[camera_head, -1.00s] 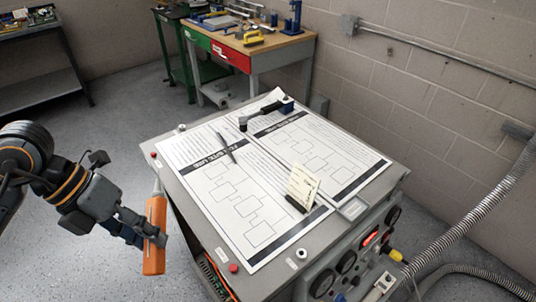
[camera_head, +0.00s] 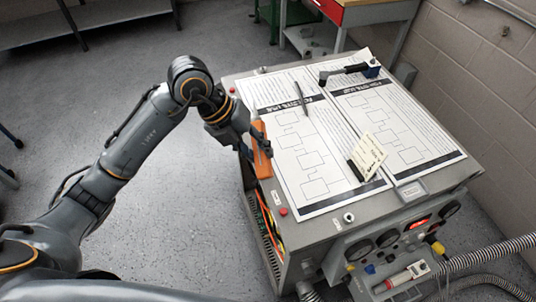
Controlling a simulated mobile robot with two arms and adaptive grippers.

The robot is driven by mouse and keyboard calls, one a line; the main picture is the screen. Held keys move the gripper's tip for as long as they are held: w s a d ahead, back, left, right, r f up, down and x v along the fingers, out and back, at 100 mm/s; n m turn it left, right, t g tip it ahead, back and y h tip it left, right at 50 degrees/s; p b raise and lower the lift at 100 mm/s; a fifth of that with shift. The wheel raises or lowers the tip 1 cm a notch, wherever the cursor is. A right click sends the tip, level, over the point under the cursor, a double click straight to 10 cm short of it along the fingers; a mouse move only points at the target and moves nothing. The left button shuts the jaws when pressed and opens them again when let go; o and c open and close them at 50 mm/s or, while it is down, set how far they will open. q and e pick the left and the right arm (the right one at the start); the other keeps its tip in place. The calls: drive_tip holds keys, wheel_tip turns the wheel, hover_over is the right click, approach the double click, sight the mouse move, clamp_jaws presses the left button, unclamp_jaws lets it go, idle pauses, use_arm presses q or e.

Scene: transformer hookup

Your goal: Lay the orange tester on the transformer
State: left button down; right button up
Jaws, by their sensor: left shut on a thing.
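The orange tester (camera_head: 261,150) is in the jaws of my left gripper (camera_head: 256,144), at the left edge of the transformer's top. The gripper is shut on it. I cannot tell whether the tester touches the top or hangs just beside it. The transformer (camera_head: 325,231) is a grey box with printed sheets (camera_head: 310,150) covering most of its top and gauges on its front. My right gripper is not in view.
On the top lie a pen (camera_head: 301,98), a dark-handled tool (camera_head: 348,72) and an upright cream card (camera_head: 368,156). Red knobs (camera_head: 283,211) stand along the left edge. A workbench (camera_head: 350,14) stands behind. Hoses (camera_head: 485,254) run at the lower right. Open floor lies to the left.

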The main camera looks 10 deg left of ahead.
use_arm(q)
drive_tip(key=shift+w+d+f, duration=0.35)
drive_tip(key=shift+w+f, duration=0.05)
drive_tip(key=shift+f, duration=0.25)
drive_tip(key=shift+w+d+f, duration=0.35)
drive_tip(key=shift+w+f, duration=0.05)
drive_tip(key=shift+f, duration=0.2)
drive_tip(key=f, duration=0.1)
drive_tip(key=f+p, duration=0.1)
drive_tip(key=f, duration=0.1)
drive_tip(key=shift+w+d+p, duration=0.25)
drive_tip(key=shift+d+p, duration=0.05)
drive_tip(key=shift+f, duration=0.4)
drive_tip(key=shift+a+f, duration=0.1)
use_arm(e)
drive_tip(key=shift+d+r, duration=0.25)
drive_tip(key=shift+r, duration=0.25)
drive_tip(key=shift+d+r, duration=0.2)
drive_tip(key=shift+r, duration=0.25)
use_arm(q)
drive_tip(key=shift+f, duration=0.1)
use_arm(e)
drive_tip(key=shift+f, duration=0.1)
use_arm(q)
drive_tip(key=c, duration=1)
unclamp_jaws()
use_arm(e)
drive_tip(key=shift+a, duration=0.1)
